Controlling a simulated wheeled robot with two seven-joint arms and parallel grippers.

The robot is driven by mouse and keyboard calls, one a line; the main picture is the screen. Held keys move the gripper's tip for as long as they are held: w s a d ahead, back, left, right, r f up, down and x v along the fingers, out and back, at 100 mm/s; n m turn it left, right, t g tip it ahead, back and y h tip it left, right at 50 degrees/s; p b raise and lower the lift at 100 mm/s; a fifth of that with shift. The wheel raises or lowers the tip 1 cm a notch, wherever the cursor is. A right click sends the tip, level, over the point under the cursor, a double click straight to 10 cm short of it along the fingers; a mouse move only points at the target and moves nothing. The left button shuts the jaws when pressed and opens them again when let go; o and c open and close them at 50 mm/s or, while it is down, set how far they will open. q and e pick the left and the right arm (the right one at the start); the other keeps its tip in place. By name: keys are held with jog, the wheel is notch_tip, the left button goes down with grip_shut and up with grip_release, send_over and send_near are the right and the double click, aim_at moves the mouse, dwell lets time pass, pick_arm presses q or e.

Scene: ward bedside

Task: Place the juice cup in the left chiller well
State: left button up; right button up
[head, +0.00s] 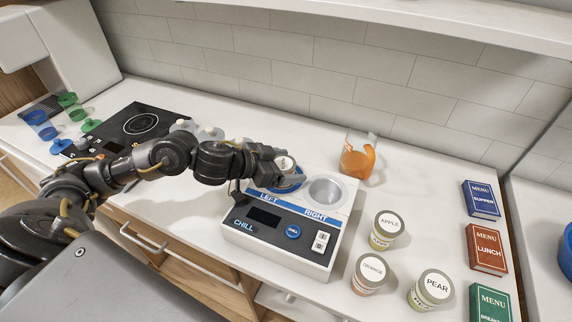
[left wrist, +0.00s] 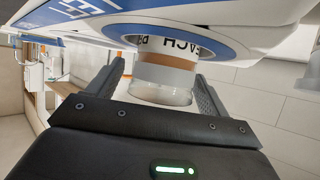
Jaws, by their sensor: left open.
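The chiller (head: 280,238) is a white and blue box with wells marked LEFT and RIGHT. A lidded cup (head: 285,163) is at the left well, partly hidden by my left gripper. In the left wrist view, this cup (left wrist: 165,75) has a partly readable label, seemingly PEACH, and sits within the blue well ring (left wrist: 240,45). My left gripper (head: 275,168) is open, its fingers (left wrist: 160,85) on either side of the cup. Whether they touch it I cannot tell. The right well (head: 326,191) is empty. My right gripper is not in view.
Cups marked APPLE (head: 387,229), ORANGE (head: 369,273) and PEAR (head: 431,290) stand right of the chiller. An orange-filled jug (head: 357,157) stands behind it. Menu boxes (head: 486,248) line the right edge. A black cooktop (head: 140,124) lies at left.

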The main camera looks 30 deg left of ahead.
pick_arm(q)
jog(key=shift+s+d+f+g, duration=0.1)
jog(key=shift+s+f+g, duration=0.1)
jog(key=shift+f, duration=0.3)
jog(key=shift+s+d+f+g, duration=0.1)
jog(key=shift+s+f, duration=0.05)
jog(key=shift+f, duration=0.3)
jog(key=shift+w+r+p, duration=0.1)
jog(key=shift+r+p, duration=0.2)
jog(key=shift+r, duration=0.25)
jog(key=shift+a+r, duration=0.1)
jog(key=shift+a, duration=0.25)
jog(key=v, duration=0.8)
jog(key=shift+r, duration=0.2)
jog(key=shift+s+a+r+p, duration=0.35)
jog(key=shift+s+r+p, duration=0.35)
jog(key=shift+p, duration=0.3)
jog(key=shift+p+v, duration=0.75)
jog(key=shift+a, duration=0.1)
